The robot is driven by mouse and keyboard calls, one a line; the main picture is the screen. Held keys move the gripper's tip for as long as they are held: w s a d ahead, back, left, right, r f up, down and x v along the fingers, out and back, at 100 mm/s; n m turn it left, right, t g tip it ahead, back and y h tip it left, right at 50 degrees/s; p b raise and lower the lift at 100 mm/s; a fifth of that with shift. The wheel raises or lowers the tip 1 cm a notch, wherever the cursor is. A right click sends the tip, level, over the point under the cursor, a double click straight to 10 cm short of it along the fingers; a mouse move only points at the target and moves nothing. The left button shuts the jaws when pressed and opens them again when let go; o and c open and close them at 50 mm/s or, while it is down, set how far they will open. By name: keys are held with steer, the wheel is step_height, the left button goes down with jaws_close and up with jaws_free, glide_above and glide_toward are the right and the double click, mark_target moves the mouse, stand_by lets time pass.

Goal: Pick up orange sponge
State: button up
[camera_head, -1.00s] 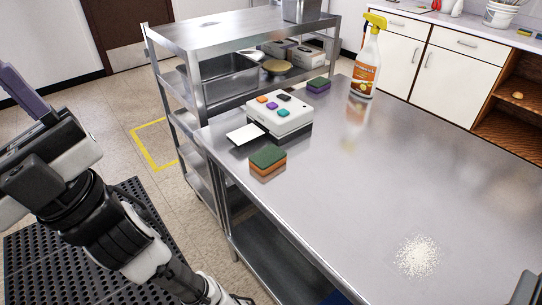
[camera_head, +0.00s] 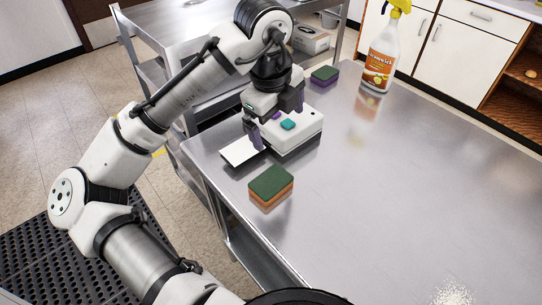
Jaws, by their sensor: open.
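The orange sponge (camera_head: 272,196) has a dark green top and lies flat near the left edge of the steel table (camera_head: 385,180). My gripper (camera_head: 277,122) points down, open with nothing between its fingers. The sponge is fully in view.
The white box (camera_head: 305,135) with coloured pads and a white plate (camera_head: 241,151) sits behind the sponge. A purple sponge (camera_head: 324,80) and a spray bottle (camera_head: 381,62) stand farther back. A steel shelf cart (camera_head: 160,38) is beyond. The table right of the sponge is clear.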

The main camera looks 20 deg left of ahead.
steer(key=s+a+f+g, duration=0.2)
steer(key=s, duration=0.1)
glide_above(266, 176)
steer(key=shift+m+y, duration=0.3)
steer(key=shift+y, duration=0.1)
steer(key=f, duration=0.7)
steer(key=shift+s+f+p, duration=0.1)
steer(key=shift+s+p, duration=0.1)
steer(key=shift+p, duration=0.2)
steer(key=shift+w+f+p, duration=0.2)
steer(key=shift+f+p, duration=0.65)
steer(key=shift+f, duration=2.25)
steer(key=c, duration=0.8)
